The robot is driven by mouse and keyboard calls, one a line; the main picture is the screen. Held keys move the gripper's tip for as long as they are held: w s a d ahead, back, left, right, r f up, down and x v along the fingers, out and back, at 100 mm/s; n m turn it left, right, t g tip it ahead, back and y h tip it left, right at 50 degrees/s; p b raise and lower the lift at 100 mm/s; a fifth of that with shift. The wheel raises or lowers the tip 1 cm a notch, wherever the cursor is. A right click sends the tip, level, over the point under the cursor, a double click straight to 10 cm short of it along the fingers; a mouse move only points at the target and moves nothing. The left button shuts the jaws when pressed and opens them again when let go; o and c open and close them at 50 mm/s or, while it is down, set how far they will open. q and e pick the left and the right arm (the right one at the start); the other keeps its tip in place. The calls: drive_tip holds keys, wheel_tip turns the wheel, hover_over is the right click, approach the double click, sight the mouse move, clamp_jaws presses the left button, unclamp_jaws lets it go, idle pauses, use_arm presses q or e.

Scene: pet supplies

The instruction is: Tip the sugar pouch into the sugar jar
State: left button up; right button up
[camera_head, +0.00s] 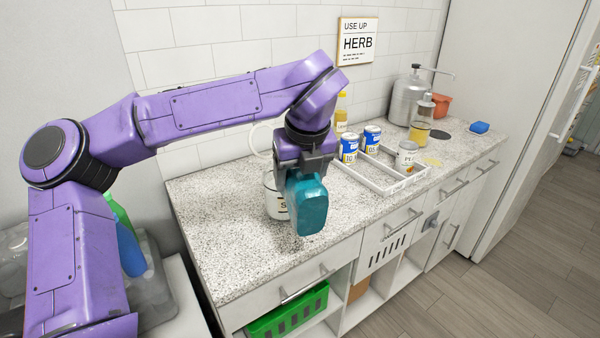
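My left gripper (304,168) points down above the counter and is shut on a teal pouch (308,205), taken to be the sugar pouch. The pouch hangs below the fingers, and no opening in it shows. Behind it and partly hidden stands a white jar (273,200) with dark lettering starting with "S", taken to be the sugar jar. A pale ring (261,141) rises behind the jar, possibly its raised lid. The jar's mouth is hidden by my gripper and the pouch, so I cannot tell whether they touch. My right gripper is not in view.
A white divided tray (384,182) right of the pouch holds blue-and-yellow cans (349,147) and a pale can (405,156). The speckled counter (225,245) is clear at front left.

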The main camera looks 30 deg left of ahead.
use_arm(q)
drive_tip(key=shift+w+a+r+h+p, duration=0.15)
drive_tip(key=shift+r+h+p, duration=0.25)
drive_tip(key=shift+r+p, duration=0.4)
drive_tip(key=shift+f, duration=0.25)
drive_tip(key=shift+w+r+g+p, duration=0.35)
drive_tip(key=shift+r+g+p, duration=0.15)
drive_tip(key=shift+r+p, duration=0.35)
drive_tip(key=shift+f, duration=0.15)
idle(2.8)
drive_tip(key=shift+w+a+r+h+p, duration=0.1)
drive_tip(key=shift+a+r+h+p, duration=0.1)
drive_tip(key=shift+r+h+p, duration=0.3)
drive_tip(key=shift+f, duration=0.1)
idle(2.6)
